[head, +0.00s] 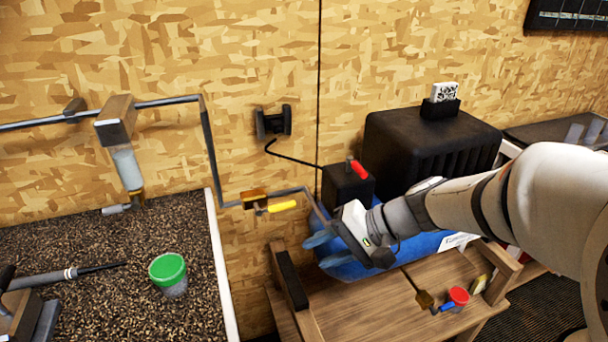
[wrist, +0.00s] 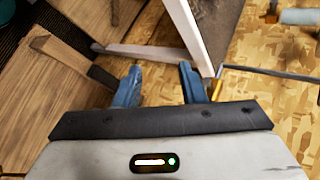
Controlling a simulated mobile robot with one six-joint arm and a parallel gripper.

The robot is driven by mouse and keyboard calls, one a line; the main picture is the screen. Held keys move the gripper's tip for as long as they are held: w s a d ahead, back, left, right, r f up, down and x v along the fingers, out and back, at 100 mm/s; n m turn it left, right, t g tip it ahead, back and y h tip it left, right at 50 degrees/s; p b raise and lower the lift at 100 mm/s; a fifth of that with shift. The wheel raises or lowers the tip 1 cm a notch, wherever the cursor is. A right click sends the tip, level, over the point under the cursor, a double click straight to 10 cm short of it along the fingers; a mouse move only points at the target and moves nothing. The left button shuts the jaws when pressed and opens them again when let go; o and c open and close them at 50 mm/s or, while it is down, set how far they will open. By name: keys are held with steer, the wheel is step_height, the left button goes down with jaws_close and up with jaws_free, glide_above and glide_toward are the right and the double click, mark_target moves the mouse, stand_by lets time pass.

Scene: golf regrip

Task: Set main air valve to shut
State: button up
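A valve with a brass body (head: 255,196) and a yellow lever (head: 282,206) sits on the grey air pipe along the wall. The lever points right, roughly along the pipe. A red lever (head: 359,170) stands at the black box on the blue tank (head: 425,244). No readable label shows which is the main air valve. My gripper (head: 320,249) is in front of the tank, below and right of the yellow lever, apart from it. In the wrist view its blue fingers (wrist: 160,86) are spread with nothing between them. A yellow piece (wrist: 216,86) shows beside the right finger.
A wooden bench (head: 390,307) holds a red-lidded cup (head: 458,297) and a brass fitting with a blue lever (head: 445,308). A black ribbed unit (head: 430,145) rises behind my arm.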

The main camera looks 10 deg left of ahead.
mark_target(289, 207)
steer(key=w+a+m+t+y+b, duration=0.1)
steer(key=w, duration=0.3)
steer(key=w+a+f+m+t+y+b, duration=0.1)
steer(key=w+t+y, duration=0.1)
steer(key=w, duration=0.2)
steer(key=w+a+m+t+y+b, duration=0.1)
steer(key=w+y, duration=0.1)
steer(key=w, duration=0.2)
steer(key=shift+f+t+b, duration=0.25)
steer(key=shift+t+b, duration=0.05)
steer(key=shift+b, duration=0.1)
steer(key=x, duration=0.7)
steer(key=shift+a+r, duration=0.1)
steer(key=shift+a, duration=0.15)
steer(key=shift+c, duration=0.4)
jaws_close()
